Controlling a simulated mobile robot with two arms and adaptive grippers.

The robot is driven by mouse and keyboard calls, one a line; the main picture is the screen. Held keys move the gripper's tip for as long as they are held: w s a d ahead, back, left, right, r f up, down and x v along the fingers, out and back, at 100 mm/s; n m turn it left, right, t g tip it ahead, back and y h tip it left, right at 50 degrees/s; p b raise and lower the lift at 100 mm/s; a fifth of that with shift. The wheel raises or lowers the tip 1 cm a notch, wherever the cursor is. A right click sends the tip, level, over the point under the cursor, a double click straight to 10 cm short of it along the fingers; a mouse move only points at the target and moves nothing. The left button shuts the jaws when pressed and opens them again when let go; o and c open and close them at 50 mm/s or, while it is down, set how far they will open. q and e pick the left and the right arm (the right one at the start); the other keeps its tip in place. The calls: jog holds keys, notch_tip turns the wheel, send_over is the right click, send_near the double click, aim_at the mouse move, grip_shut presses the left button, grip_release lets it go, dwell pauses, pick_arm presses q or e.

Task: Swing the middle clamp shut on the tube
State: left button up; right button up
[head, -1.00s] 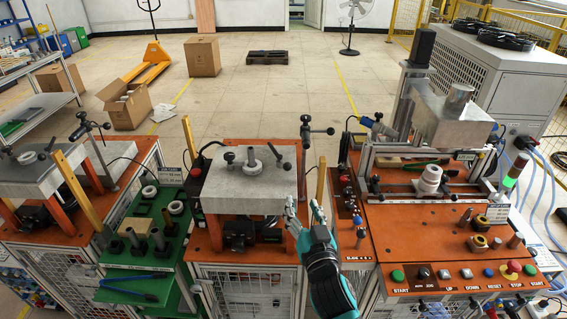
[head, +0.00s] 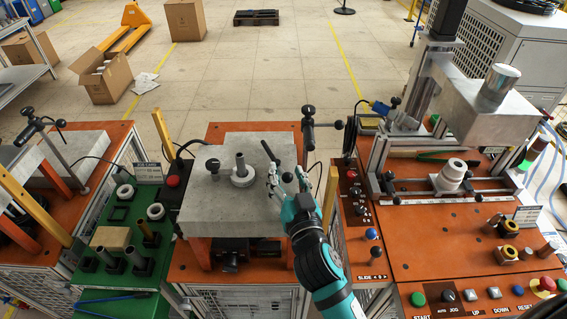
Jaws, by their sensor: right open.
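The tube (head: 240,163) stands upright in a pale ring on the grey block of the middle station. The middle clamp (head: 309,128) is a dark upright post behind the block's right edge. Its arm points right, away from the tube, and ends in a black knob. A short dark lever (head: 269,152) stands on the block between the tube and the post. My right gripper (head: 285,182) is open and empty over the block's right edge, in front of the post and to the right of the tube. My left gripper is out of view.
A black knob (head: 212,166) sits left of the tube. A yellow post (head: 329,188) stands close to the right of my right gripper. The press station (head: 440,235) is at the right. A green stand (head: 120,235) with rings and pegs is at the left.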

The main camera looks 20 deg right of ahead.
jog(key=shift+r, duration=0.1)
jog(key=shift+s, duration=0.15)
jog(key=shift+s, duration=0.1)
jog(key=shift+c, duration=1.3)
grip_shut()
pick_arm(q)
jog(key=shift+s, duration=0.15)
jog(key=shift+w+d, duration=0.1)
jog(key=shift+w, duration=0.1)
